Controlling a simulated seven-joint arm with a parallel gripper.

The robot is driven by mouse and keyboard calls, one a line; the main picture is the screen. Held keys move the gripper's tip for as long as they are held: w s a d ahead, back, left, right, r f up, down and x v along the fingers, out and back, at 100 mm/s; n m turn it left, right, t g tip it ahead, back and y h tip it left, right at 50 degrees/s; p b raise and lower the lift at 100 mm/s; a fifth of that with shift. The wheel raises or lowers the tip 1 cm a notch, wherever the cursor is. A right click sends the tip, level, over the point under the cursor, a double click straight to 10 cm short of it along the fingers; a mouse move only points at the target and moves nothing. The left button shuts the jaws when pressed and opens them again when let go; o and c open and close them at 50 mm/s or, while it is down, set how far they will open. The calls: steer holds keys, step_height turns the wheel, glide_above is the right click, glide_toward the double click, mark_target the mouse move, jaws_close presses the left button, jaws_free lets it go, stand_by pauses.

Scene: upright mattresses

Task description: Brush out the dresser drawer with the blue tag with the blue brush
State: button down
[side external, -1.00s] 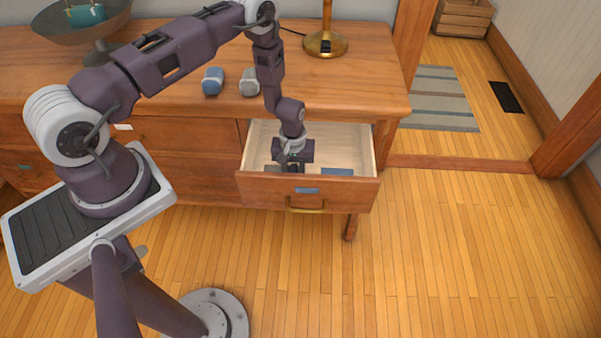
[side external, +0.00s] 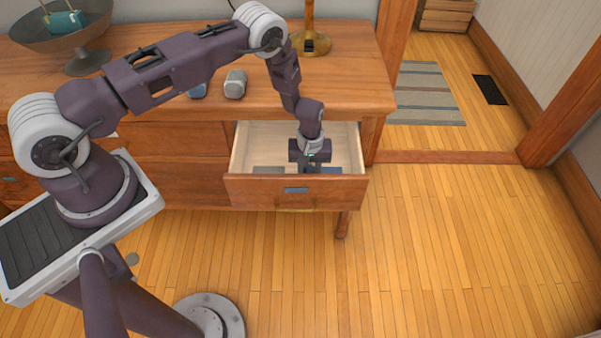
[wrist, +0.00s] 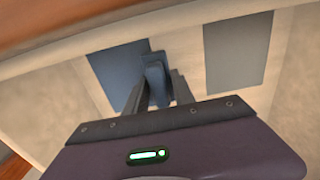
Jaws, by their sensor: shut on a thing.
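The dresser drawer (side external: 245,186) is pulled open, with a blue-grey tag (side external: 296,190) on its front. My gripper (side external: 311,163) is low inside the drawer, right of its middle. In the wrist view my gripper (wrist: 157,92) is shut on a small blue thing, seemingly the blue brush (wrist: 155,72); its lower end is hard to make out. It is over or beside a flat blue-grey patch (wrist: 110,66) on the drawer floor. In the side view the held thing is mostly hidden by the gripper and drawer front.
A flat grey patch (wrist: 238,55) also lies in the drawer. On the dresser top (side external: 355,95) are a grey block (side external: 235,84), a blue block (side external: 197,91) partly behind my arm, a brass lamp base (side external: 312,42) and a bowl (side external: 62,32).

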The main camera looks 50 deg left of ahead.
steer(key=shift+s+a, duration=2.7)
steer(key=shift+a, duration=0.05)
steer(key=shift+w+d+r, duration=0.45)
steer(key=shift+r, duration=0.4)
steer(key=shift+w+d+r, duration=0.5)
steer(key=shift+r, duration=0.3)
steer(key=shift+w+d+r, duration=0.45)
steer(key=shift+r, duration=0.4)
step_height(320, 180, up, 11)
stand_by(1.7)
